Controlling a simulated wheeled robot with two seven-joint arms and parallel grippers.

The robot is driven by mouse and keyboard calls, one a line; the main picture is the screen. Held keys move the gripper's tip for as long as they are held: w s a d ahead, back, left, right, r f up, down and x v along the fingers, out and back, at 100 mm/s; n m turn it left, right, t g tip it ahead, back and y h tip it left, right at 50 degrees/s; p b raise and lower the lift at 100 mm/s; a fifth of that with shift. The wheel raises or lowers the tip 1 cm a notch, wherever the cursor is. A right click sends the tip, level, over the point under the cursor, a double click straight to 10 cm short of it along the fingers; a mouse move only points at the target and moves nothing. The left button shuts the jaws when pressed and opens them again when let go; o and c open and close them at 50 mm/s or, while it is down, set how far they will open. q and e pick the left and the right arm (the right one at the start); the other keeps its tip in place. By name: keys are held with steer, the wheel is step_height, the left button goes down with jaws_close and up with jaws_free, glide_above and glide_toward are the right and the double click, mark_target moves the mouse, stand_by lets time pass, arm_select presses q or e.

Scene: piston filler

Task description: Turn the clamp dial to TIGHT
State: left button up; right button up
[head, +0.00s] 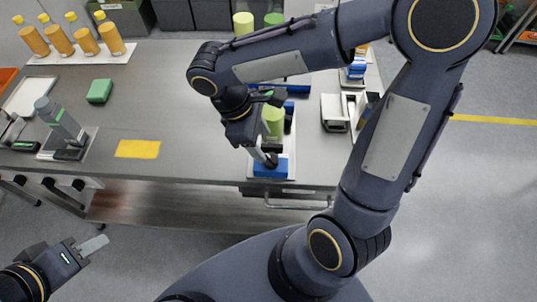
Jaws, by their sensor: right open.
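My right gripper (268,158) reaches down from my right arm at the front of a small machine on the table. Its fingertips are close to a blue block (271,170) at the machine's front edge. It is open, and I cannot tell whether it touches anything. A yellow-green cylinder (272,122) stands just behind it, with a blue horizontal part (297,106) further back. I cannot make out the clamp dial or its markings; the gripper and arm cover part of this area. My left gripper (94,246) is at the lower left, off the table; its finger gap is not clear.
Orange bottles with yellow caps (85,40) stand at the back left. A green block (100,90), a yellow mat (138,149) and a grey bottle-like device (62,122) are on the left. A white-grey device (335,113) stands right of the machine. The table's middle is mostly clear.

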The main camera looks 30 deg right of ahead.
mark_target(271, 160)
steer(key=shift+n+h, duration=0.3)
steer(key=shift+n, duration=0.1)
steer(key=x, duration=0.5)
steer(key=a+x, duration=0.1)
steer(key=x, duration=0.2)
steer(key=shift+w+f, duration=0.2)
steer(key=shift+w, duration=0.2)
steer(key=c, duration=1)
steer(key=shift+o, duration=0.2)
